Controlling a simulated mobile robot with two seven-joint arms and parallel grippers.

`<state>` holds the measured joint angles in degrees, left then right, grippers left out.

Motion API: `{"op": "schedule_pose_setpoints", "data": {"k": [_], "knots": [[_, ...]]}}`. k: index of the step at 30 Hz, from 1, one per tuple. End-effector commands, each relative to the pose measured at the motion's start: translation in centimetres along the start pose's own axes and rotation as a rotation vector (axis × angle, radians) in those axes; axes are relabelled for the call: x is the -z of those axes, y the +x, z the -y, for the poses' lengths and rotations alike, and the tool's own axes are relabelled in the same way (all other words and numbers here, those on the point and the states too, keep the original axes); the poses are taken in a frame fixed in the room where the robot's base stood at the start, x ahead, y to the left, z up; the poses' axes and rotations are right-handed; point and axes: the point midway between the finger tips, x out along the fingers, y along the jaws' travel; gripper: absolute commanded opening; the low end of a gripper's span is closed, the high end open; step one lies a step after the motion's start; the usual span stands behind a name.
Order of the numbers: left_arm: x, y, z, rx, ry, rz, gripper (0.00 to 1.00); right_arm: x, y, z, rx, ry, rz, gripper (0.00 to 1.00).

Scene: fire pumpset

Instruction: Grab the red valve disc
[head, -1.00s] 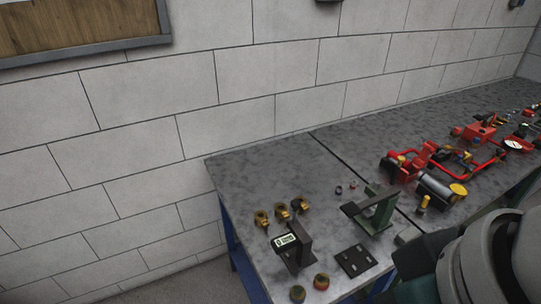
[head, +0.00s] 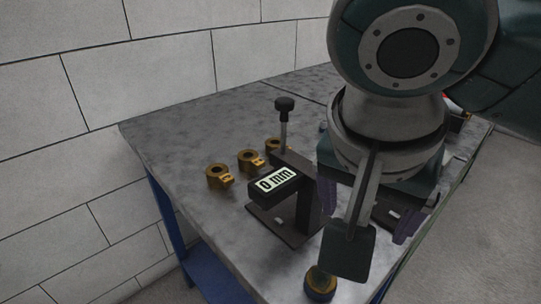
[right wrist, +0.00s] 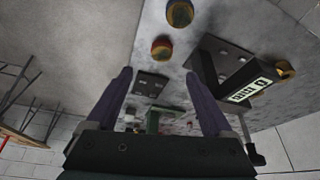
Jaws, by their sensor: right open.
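The red valve disc (right wrist: 161,47) shows in the right wrist view as a small round piece with a red side and a yellowish face. It lies on the bench just beyond my right fingertips. In the head view it is hidden behind my right arm. A similar disc with a blue side (head: 320,284) sits at the bench's front edge; it also shows in the right wrist view (right wrist: 180,13). My right gripper (right wrist: 158,76) is open with nothing between its purple fingers. Its fingers are partly hidden in the head view (head: 368,222). My left gripper is not in view.
A dark measuring stand reading 0 mm (head: 275,180) stands close left of my right gripper. The bench's left end (head: 165,140) is bare. A dark slotted plate (right wrist: 152,83) lies near the discs.

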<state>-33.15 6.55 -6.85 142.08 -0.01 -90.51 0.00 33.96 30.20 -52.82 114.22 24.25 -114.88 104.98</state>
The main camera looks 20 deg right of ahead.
Motion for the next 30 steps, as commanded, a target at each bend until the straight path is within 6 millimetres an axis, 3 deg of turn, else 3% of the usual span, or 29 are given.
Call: {"op": "schedule_pose_setpoints", "data": {"k": [4, 11, 19, 30], "knots": [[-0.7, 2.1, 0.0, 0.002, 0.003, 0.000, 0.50, -0.2, 2.8, -0.1, -0.005, 0.008, -0.003, 0.86], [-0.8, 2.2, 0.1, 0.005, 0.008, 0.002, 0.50, 0.0, 4.8, 0.0, -0.004, 0.005, -0.003, 0.86], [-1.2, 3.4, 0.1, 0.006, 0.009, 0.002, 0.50, -0.3, 8.8, 0.5, -0.004, 0.005, -0.004, 0.86], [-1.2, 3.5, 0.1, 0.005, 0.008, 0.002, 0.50, -0.3, 9.7, 0.5, 0.000, 0.003, -0.003, 0.83]]}}
